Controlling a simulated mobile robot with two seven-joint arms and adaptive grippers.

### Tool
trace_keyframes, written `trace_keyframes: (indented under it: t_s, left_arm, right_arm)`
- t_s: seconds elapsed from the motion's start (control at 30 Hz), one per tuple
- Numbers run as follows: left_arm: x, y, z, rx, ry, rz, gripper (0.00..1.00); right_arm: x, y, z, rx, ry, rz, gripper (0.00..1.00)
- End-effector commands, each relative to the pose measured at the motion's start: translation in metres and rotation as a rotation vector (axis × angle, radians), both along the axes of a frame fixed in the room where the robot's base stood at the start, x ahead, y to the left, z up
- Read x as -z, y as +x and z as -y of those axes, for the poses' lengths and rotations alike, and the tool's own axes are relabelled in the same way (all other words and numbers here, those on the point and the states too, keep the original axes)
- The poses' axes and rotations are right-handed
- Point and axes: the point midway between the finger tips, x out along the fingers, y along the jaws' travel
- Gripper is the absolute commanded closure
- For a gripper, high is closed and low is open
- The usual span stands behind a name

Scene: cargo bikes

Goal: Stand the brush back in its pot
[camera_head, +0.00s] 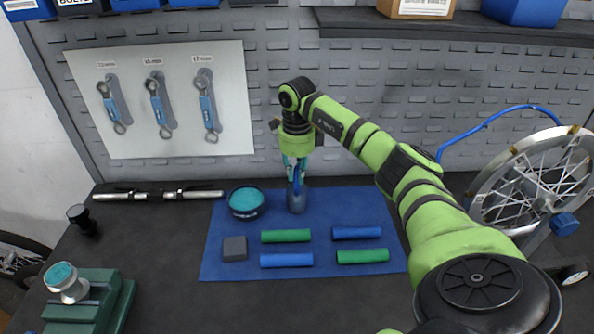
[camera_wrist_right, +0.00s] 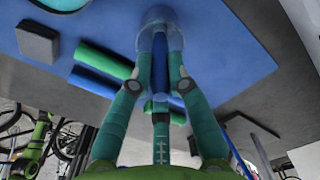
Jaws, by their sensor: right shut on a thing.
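My right gripper (camera_head: 296,166) points down over the blue mat (camera_head: 347,209) and is shut on the brush. The brush (camera_head: 296,187) shows as a narrow blue strip below the fingers, upright or nearly so. The pot (camera_head: 297,201), a small grey-blue cup, stands on the mat directly under the gripper. In the right wrist view the pot (camera_wrist_right: 161,32) lies just beyond the fingertips and the brush (camera_wrist_right: 160,68) runs between the fingers toward it. The fingers hide part of the brush, so I cannot tell how deep its lower end is in the pot. My left gripper is not in view.
A dark tub of teal paste (camera_head: 246,212) stands left of the pot. A grey block (camera_head: 235,248), green grips (camera_head: 286,236) and blue grips (camera_head: 357,233) lie in front. A metal axle (camera_head: 158,195) lies at the back left, and a wheel (camera_head: 534,185) stands right.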

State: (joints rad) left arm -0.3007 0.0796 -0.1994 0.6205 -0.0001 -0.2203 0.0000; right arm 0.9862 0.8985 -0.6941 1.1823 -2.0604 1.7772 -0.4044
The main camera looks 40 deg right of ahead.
Motion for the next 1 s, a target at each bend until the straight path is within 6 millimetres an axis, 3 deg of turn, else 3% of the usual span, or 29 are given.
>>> trace_keyframes:
  t_s: [0.07, 0.1, 0.13, 0.57, 1.0]
  left_arm:
    - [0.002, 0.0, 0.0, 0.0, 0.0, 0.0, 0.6]
    - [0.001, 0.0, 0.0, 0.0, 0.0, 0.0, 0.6]
    - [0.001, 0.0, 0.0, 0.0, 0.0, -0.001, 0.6]
    - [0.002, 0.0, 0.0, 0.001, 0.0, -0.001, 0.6]
    - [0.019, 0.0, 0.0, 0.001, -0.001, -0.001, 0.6]
  right_arm:
    - [0.003, 0.0, 0.0, 0.001, 0.0, -0.001, 1.0]
    - [0.002, 0.0, 0.0, 0.001, 0.0, -0.001, 0.66]
    - [0.002, 0.0, 0.0, 0.001, 0.0, -0.001, 0.58]
    - [-0.006, 0.001, 0.0, 0.0, -0.001, 0.003, 0.58]
    - [-0.071, 0.001, 0.0, 0.0, 0.0, 0.001, 0.58]
